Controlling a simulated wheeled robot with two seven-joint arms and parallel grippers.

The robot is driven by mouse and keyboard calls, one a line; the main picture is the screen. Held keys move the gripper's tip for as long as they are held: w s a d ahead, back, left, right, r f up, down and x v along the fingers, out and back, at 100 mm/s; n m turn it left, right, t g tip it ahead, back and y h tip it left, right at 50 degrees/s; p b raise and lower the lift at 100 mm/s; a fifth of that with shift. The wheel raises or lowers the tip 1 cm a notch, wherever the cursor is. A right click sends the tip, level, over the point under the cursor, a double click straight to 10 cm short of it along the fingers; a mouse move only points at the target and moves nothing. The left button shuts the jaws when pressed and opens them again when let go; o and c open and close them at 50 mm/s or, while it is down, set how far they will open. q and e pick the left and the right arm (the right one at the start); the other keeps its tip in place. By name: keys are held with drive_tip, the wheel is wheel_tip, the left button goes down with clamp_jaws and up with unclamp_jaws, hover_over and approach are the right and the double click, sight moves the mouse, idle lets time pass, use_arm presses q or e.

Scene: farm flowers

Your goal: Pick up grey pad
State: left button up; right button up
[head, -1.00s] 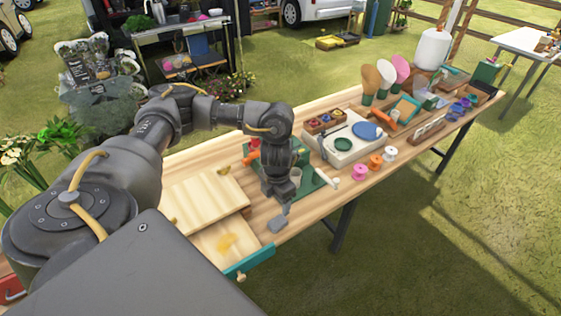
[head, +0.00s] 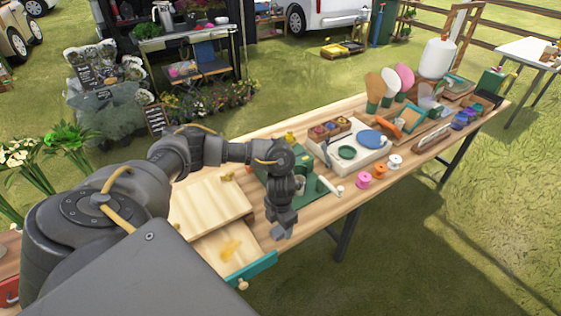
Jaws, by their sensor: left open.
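The grey pad (head: 271,229) is small and lies on the wooden table near its front edge. Only a bit of it shows at the left of the fingers; the rest is hidden behind my gripper. My left gripper (head: 283,227) points down right over the pad, close to the tabletop. It is open, and I cannot tell whether the fingers touch the pad. My right gripper is not in view.
A light wooden board (head: 210,205) and a teal-edged tray (head: 250,270) lie left of the gripper. A green stand (head: 305,196) is just behind it. Pink (head: 364,180) and orange (head: 379,171) spools stand to the right. Bare tabletop lies between.

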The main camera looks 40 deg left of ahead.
use_arm(q)
drive_tip(key=shift+f, duration=1.05)
drive_tip(key=c, duration=1)
drive_tip(key=shift+c, duration=0.2)
drive_tip(key=shift+r, duration=0.1)
drive_tip(key=shift+w+r+b, duration=0.1)
drive_tip(key=shift+r+b, duration=0.3)
drive_tip(key=shift+r, duration=0.15)
drive_tip(key=s+d+r, duration=0.3)
drive_tip(key=d+r, duration=0.8)
drive_tip(key=d, duration=0.2)
drive_tip(key=shift+d+r, duration=0.35)
drive_tip(key=shift+r, duration=0.05)
